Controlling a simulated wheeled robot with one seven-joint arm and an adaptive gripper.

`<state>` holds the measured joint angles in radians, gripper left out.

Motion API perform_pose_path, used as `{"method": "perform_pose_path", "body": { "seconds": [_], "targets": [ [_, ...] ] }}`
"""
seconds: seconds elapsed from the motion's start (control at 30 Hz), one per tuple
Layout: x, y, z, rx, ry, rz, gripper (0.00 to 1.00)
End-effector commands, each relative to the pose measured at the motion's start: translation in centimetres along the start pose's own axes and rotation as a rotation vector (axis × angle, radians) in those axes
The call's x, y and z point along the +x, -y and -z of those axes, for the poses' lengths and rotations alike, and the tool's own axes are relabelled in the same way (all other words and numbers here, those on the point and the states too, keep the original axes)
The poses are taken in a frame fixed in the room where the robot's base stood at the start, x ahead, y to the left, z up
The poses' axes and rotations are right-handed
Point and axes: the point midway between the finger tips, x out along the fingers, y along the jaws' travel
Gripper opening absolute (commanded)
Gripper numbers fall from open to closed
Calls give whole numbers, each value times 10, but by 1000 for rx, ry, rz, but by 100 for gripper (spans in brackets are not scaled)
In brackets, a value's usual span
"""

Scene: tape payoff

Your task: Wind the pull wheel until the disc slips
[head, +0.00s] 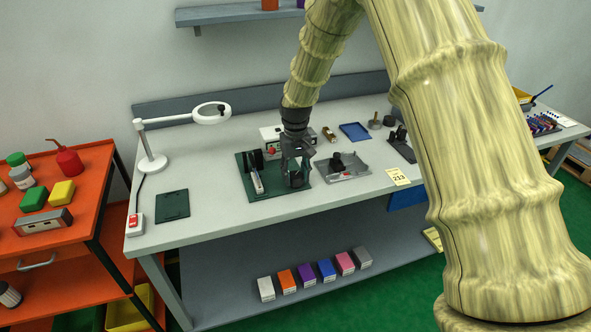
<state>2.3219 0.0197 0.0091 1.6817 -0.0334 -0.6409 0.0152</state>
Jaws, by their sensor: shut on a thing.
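A dark green mat (287,204) lies on the grey bench, with a small device on it. Upright dark parts and a pale strip (257,183) stand at the device's left. A dark round part that looks like the pull wheel (297,181) is at its right. My gripper (295,172) points down over this right part, with its fingers closed around it. The fingers and the wheel are small and dark, so the exact grip point cannot be made out. I cannot pick out the disc or tell whether it turns.
A grey tray (357,174) with a dark part stands close right of the mat. A white box with a red button (269,137) is behind. A magnifier lamp (154,163) stands at left, near a small green mat (172,206). The bench front is clear.

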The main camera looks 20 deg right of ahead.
Motion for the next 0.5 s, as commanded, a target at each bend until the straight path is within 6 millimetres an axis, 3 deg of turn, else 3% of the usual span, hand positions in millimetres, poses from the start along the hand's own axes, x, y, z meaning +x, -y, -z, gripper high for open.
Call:
{"method": "perform_pose_path", "body": {
  "seconds": [0.5],
  "targets": [
    [-2, -1, 1, 245, -4, -1, 19]
  ]
}}
